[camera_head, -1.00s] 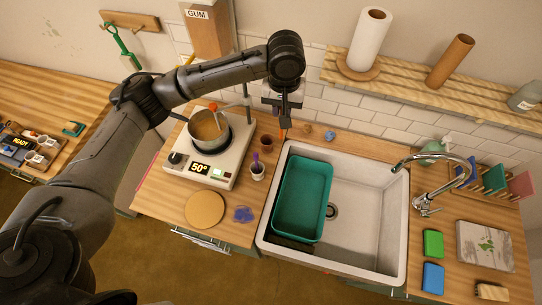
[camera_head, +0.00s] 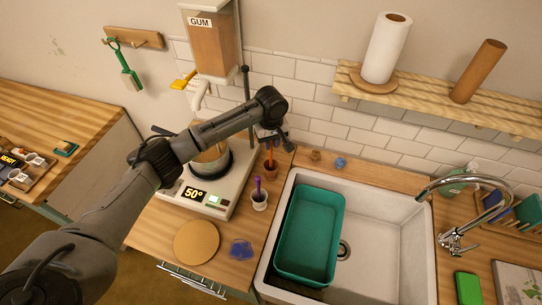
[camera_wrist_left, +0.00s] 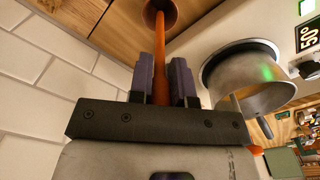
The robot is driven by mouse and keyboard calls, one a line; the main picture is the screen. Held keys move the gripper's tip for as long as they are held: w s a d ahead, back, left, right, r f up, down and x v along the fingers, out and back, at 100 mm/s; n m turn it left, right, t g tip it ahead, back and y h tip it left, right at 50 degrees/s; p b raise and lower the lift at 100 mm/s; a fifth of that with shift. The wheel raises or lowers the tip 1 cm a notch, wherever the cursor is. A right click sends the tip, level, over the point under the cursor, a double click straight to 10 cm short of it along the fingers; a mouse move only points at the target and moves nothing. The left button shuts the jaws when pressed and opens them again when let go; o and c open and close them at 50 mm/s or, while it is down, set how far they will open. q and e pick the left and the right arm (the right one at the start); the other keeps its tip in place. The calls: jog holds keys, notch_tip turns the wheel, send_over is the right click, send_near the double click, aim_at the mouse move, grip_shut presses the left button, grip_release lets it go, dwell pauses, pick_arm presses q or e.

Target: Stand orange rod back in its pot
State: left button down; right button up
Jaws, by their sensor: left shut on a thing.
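In the left wrist view the orange rod (camera_wrist_left: 160,50) runs from between the purple-grey fingers of my left gripper (camera_wrist_left: 167,75) to the brown pot (camera_wrist_left: 162,10). The lower end looks inside the rim; whether it touches the bottom is hidden. My right gripper is not in view.
A white pot (camera_head: 259,202) with a purple rod stands in front of the brown pot. The hot plate (camera_head: 222,197) with a metal saucepan (camera_wrist_left: 245,80) is at the left. The sink (camera_head: 392,240) with a teal basin (camera_head: 337,225) is at the right. A tiled wall is close behind.

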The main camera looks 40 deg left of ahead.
aim_at(271, 152)
pick_arm(q)
jog(key=shift+f, duration=2.8)
jog(key=c, duration=1.1)
grip_release()
jog(key=shift+o, duration=0.2)
jog(key=shift+r, duration=0.3)
notch_tip(271, 152, up, 11)
jog(key=shift+f, duration=0.2)
jog(key=shift+r, duration=0.5)
